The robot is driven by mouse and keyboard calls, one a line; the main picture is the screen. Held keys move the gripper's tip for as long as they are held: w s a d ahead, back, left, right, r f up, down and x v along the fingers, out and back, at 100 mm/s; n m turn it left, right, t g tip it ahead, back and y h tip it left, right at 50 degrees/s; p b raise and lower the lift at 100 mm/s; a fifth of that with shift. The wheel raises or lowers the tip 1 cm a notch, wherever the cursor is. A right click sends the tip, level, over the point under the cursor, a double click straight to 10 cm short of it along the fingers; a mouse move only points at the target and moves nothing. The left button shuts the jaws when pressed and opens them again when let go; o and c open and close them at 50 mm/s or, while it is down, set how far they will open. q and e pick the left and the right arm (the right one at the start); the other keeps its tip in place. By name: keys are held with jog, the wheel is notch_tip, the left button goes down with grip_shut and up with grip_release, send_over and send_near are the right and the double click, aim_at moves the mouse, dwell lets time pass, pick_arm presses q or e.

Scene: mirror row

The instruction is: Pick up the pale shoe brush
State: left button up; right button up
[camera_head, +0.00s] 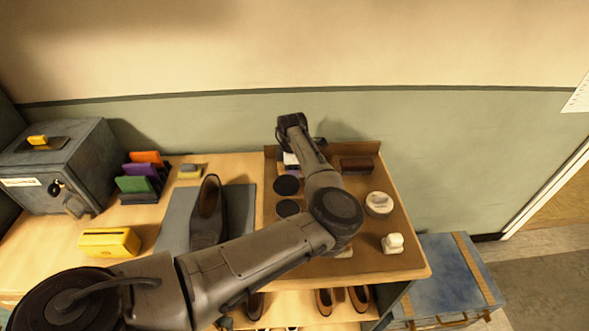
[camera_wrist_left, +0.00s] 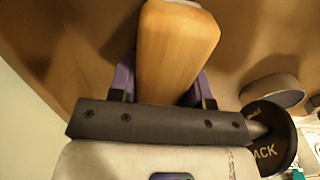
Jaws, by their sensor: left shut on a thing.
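The pale shoe brush (camera_wrist_left: 178,48), with a smooth light wooden body, fills the top middle of the left wrist view. My left gripper (camera_wrist_left: 162,82) is shut on it, with a purple finger on each side. In the head view my left gripper (camera_head: 291,168) is at the back left of the brown tray (camera_head: 335,205), mostly hidden by my arm. I cannot make out the brush there. I cannot tell whether the brush touches the tray. My right gripper is not in view.
A dark brush (camera_head: 357,164), a white round container (camera_head: 379,203), a small white object (camera_head: 392,243) and black tins (camera_head: 286,185) stand in the tray. A dark shoe (camera_head: 207,212) is on a grey mat to the left. A raised tray wall runs along the back.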

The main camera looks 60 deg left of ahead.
pick_arm(q)
jog(key=shift+r, duration=0.15)
notch_tip(320, 180, up, 18)
dwell(0.6)
